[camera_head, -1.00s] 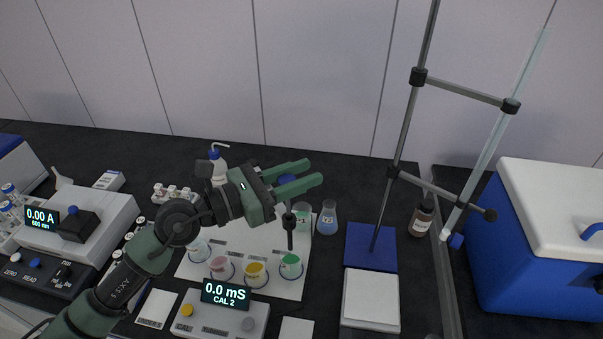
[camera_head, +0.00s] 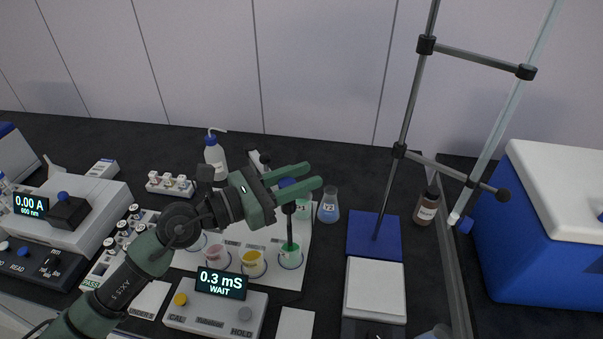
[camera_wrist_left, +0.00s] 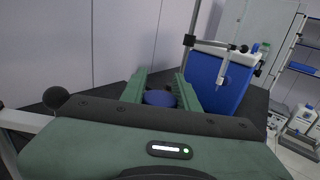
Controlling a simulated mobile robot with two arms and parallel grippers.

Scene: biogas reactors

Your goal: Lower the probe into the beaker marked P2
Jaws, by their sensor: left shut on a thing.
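The blue top also shows between the fingers in the left wrist view (camera_wrist_left: 160,98). The dark probe shaft (camera_head: 290,222) hangs upright, and its lower end reaches into the beaker with green contents (camera_head: 291,258). A pink beaker (camera_head: 217,257) and a yellow beaker (camera_head: 252,263) stand to its left. Another beaker (camera_head: 304,206) stands behind, partly hidden by the gripper. I cannot read a P2 mark on any beaker. My right gripper is not in view.
The meter (camera_head: 221,283) in front of the beakers reads 0.3 mS, WAIT. A flask (camera_head: 329,208) and a stand with a blue base (camera_head: 374,236) are on the right. A wash bottle (camera_head: 215,158) stands behind my left arm.

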